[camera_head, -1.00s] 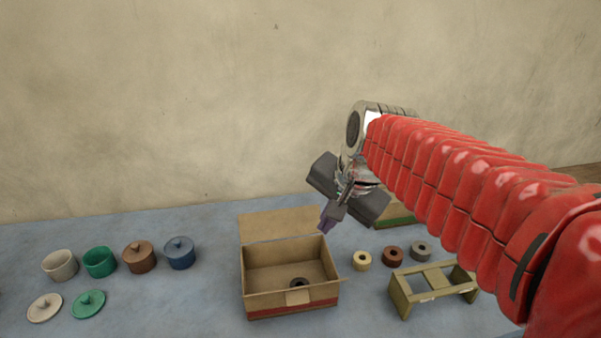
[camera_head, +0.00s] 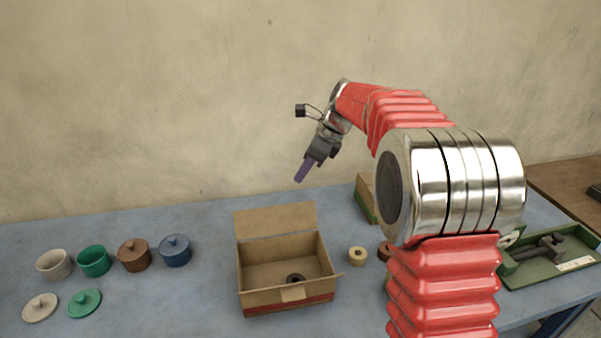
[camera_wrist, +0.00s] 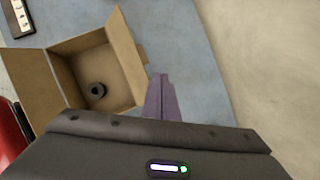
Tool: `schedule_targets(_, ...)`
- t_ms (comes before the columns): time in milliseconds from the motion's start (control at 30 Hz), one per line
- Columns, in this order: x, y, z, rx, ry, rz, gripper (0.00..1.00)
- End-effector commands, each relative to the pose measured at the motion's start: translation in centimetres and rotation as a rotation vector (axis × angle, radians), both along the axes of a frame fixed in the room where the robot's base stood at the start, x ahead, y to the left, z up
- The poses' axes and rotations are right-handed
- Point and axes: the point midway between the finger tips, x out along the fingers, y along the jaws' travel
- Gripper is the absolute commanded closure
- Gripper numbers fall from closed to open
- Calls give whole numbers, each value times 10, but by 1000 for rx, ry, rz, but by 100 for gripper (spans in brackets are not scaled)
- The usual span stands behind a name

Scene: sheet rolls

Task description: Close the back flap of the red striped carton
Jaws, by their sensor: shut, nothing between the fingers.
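The red striped carton (camera_head: 288,303) stands open on the table, with a red band low on its front. Its back flap (camera_head: 276,221) stands up, leaning backward. A dark ring (camera_head: 296,279) lies inside on the carton floor. My gripper (camera_head: 299,180), with purple fingers, is shut and empty. It hangs in the air above the level of the flap's top edge, apart from the carton. In the wrist view the fingers (camera_wrist: 162,82) point beside the carton (camera_wrist: 120,75), whose wide flap (camera_wrist: 30,85) spreads to the left. The ring (camera_wrist: 96,91) shows there too.
Several pots, including a blue lidded one (camera_head: 175,250), and loose lids (camera_head: 84,303) stand left of the carton. A cream ring (camera_head: 357,256) and a brown ring (camera_head: 384,252) lie to its right. A green tray (camera_head: 535,275) is far right. Another box (camera_head: 366,200) stands behind my arm.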

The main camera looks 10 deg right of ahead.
Motion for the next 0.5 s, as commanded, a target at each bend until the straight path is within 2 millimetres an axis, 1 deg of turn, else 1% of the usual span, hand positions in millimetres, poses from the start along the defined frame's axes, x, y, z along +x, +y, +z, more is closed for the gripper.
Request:
schedule_targets(33, 9, -2, -7, 22, 19, -39, 100)
schedule_targets(100, 18, -3, -13, 49, 41, -85, 100)
schedule_targets(200, 26, -4, -17, 75, 60, -126, 100)
schedule_targets(500, 28, -4, -19, 83, 67, -141, 100)
